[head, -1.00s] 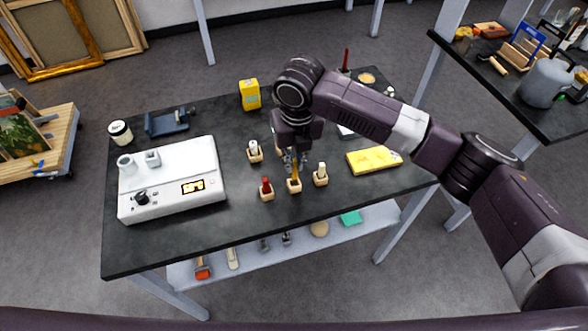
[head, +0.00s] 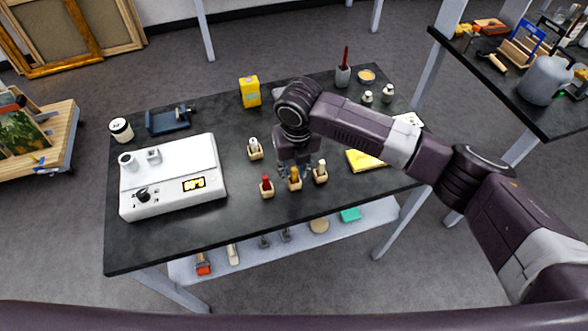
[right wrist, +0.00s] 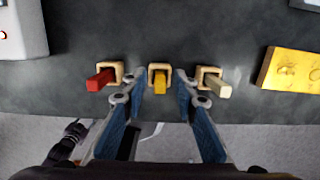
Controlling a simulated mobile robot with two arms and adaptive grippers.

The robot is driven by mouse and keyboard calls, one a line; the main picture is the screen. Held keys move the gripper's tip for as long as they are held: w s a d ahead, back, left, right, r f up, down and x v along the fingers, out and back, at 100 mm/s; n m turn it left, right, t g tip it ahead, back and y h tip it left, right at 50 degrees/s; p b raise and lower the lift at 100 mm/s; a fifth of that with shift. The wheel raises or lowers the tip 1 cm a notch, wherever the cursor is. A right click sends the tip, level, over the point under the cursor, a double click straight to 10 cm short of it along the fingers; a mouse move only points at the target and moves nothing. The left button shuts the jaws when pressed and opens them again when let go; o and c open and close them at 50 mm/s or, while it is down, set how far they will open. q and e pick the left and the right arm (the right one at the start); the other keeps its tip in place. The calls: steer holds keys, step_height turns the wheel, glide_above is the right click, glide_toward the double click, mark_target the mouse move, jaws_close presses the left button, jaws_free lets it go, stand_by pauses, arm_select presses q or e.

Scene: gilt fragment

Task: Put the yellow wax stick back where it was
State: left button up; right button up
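The yellow wax stick (right wrist: 160,84) stands in a small wooden block (right wrist: 158,68) near the table's front edge, between two similar blocks. The stick also shows in the head view (head: 294,173), partly behind my gripper. My right gripper (right wrist: 160,92) is open, one finger on each side of the stick, with gaps visible on both sides. In the head view the right gripper (head: 291,168) is just over the block. My left gripper is out of view.
A red stick (head: 266,182) in its block is to the left, a cream stick (head: 321,169) in its block to the right. A white-tipped one (head: 253,146) stands behind. A white heater box (head: 172,176) is at left, a yellow slab (head: 362,160) at right.

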steer(key=shift+r, duration=0.2)
step_height(320, 180, up, 12)
steer(key=s+b, duration=0.1)
steer(key=b, duration=0.1)
steer(key=shift+s+d, duration=0.15)
steer(key=shift+d, duration=0.05)
steer(key=shift+f, duration=0.1)
stand_by(0.4)
